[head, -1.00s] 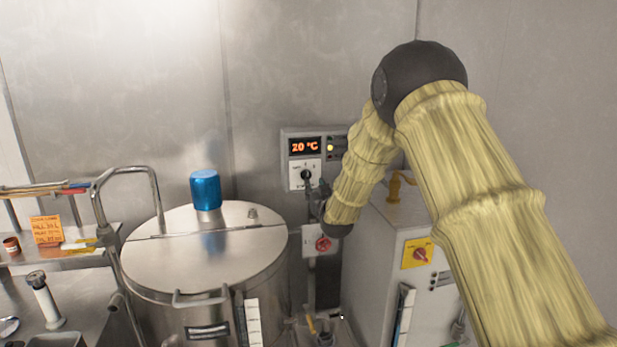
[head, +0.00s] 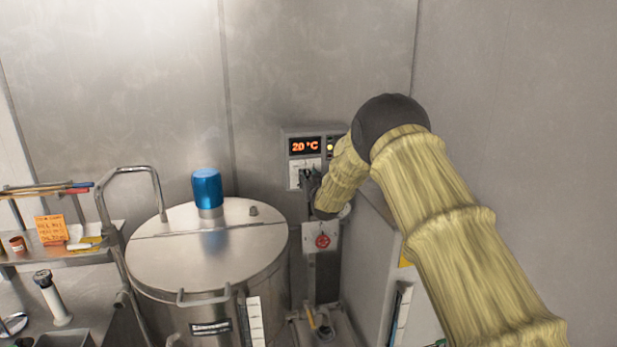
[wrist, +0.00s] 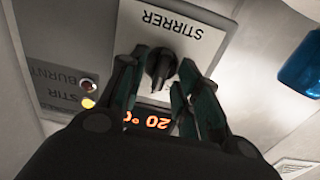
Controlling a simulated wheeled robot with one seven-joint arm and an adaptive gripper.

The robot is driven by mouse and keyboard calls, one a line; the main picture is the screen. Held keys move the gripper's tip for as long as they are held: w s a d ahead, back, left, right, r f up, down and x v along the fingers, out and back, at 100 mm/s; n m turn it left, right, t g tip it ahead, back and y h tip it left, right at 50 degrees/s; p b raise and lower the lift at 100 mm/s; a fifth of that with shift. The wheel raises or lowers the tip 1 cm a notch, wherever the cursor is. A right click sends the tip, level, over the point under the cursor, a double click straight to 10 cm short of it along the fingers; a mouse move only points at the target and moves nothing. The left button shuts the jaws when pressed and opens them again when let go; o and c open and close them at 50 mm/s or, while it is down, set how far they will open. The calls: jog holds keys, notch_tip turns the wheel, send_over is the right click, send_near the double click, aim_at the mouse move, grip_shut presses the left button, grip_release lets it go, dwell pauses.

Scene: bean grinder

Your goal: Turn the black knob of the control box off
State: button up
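The control box (head: 293,144) is a grey box on the back wall with an orange "20 °C" display (head: 305,146). Its black knob (wrist: 160,63) sits on a white plate marked "STIRRER" in the wrist view, which shows the box upside down. My gripper (wrist: 154,80) is at the knob, with its two dark green-tipped fingers apart on either side of it. Gaps show between the fingers and the knob, so it does not look clamped. In the head view my wrist and gripper (head: 308,181) hide most of the knob.
A steel vat with a lid (head: 250,240) and a blue motor cap (head: 207,188) stands left of the box. A plate with a red button (head: 322,241) is below the box. A grey cabinet (head: 370,245) stands to the right. A yellow indicator lamp (wrist: 88,103) is lit.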

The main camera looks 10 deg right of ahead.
jog(key=shift+c, duration=0.5)
grip_shut()
